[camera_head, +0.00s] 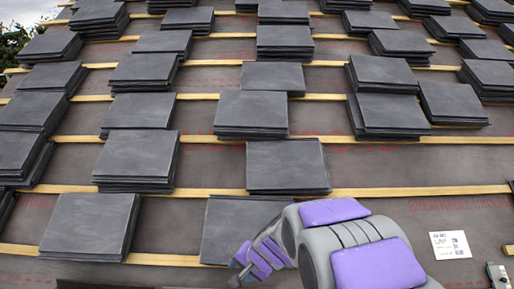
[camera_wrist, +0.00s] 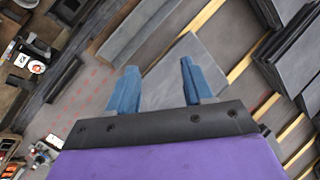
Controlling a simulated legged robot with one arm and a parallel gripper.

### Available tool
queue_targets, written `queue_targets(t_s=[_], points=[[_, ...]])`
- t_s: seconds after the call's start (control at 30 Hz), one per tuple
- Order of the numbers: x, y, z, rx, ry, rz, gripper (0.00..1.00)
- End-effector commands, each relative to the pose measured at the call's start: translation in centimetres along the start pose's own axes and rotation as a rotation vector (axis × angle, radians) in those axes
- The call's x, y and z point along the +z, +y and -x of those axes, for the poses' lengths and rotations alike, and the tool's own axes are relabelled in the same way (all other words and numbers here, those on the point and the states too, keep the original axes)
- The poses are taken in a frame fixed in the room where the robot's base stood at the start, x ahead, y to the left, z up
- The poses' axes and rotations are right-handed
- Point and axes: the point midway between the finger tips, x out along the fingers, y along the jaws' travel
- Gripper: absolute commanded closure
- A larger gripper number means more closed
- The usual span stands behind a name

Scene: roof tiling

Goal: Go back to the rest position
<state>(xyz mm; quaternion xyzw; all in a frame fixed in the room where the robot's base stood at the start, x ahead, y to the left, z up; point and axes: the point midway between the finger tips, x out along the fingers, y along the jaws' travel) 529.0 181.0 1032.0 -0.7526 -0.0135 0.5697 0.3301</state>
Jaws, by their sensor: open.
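My gripper shows in the wrist view (camera_wrist: 158,85) with its two blue fingers apart and nothing between them. Beyond the fingers lies a grey slate tile (camera_wrist: 182,72) on the roof, apart from them as far as I can tell. In the head view my grey and purple arm reaches in from the bottom, right of centre. It covers part of a slate (camera_head: 232,222) at the bottom middle.
Several stacks of dark slates, such as the near middle stack (camera_head: 286,165), rest along wooden battens (camera_head: 400,191). A white paper card (camera_head: 450,245) lies at right on the bare membrane. Tools and clutter (camera_wrist: 35,65) show at left in the wrist view.

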Motion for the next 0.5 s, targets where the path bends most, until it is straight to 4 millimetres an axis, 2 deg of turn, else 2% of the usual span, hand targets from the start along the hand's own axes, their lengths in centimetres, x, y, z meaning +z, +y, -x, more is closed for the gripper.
queue_targets(t_s=[0.03, 0.27, 0.5], points=[[1.0, 0.3, 1.7, 0.003, -0.022, 0.031, 0.49], [5.9, 3.2, 8.0, 0.061, -0.131, 0.167, 0.49], [11.2, 8.4, 14.1, 0.171, -0.238, 0.285, 0.49]])
